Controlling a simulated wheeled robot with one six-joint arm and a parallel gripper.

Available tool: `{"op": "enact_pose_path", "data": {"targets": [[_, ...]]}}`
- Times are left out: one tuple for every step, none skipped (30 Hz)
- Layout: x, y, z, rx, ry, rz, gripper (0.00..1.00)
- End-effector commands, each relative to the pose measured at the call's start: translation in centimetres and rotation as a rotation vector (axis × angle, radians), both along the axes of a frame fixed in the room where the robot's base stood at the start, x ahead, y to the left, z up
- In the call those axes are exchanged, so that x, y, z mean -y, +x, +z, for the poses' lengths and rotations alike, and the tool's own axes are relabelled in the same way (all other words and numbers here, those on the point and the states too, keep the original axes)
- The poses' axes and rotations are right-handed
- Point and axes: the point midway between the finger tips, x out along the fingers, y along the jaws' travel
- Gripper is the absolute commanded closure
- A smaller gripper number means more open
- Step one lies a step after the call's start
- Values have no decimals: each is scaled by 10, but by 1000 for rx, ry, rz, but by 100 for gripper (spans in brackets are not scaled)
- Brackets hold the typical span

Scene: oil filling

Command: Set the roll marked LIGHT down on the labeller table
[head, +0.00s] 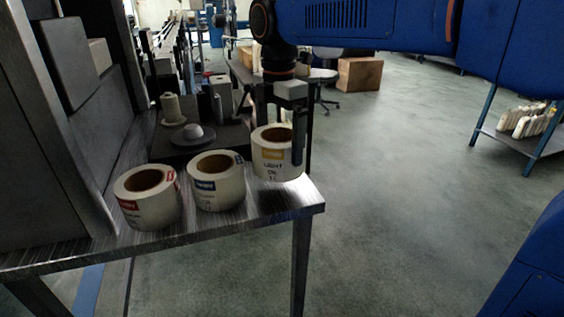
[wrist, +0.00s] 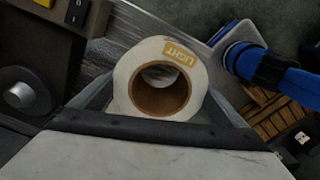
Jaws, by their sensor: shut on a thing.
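The roll marked LIGHT (head: 271,160) is white with a yellow label band and a brown core. In the head view it is at the right end of the metal labeller table (head: 240,214), upright. I cannot tell if its base touches the top. My gripper (head: 285,140) reaches down from above and is shut on this roll. In the wrist view the roll (wrist: 160,85) sits between the fingers with its yellow LIGHT label at the upper right. Part of its right side is hidden by a finger in the head view.
A roll with a red label (head: 148,198) and a roll with a blue label (head: 216,182) stand on the table to the left. Dark machine parts (head: 190,138) are behind them. The table's right edge is close to the LIGHT roll. Open floor (head: 400,200) lies to the right.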

Motion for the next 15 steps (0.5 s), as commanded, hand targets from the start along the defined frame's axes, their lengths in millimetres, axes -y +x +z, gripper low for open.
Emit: {"op": "enact_pose_path", "data": {"targets": [[0,0,-4,0,0,0,48],[0,0,-5,1,1,0,48],[0,0,-7,1,1,0,48],[0,0,-8,2,1,0,48],[0,0,-9,2,1,0,48],[0,0,-11,1,1,0,48],[0,0,-13,1,1,0,48],[0,0,-16,0,0,0,48],[0,0,-20,0,0,0,48],[0,0,-24,0,0,0,48],[0,0,-28,0,0,0,48],[0,0,-34,-1,-1,0,48],[0,0,-38,-1,-1,0,48],[0,0,-41,0,0,0,48],[0,0,-45,0,0,0,48]]}}
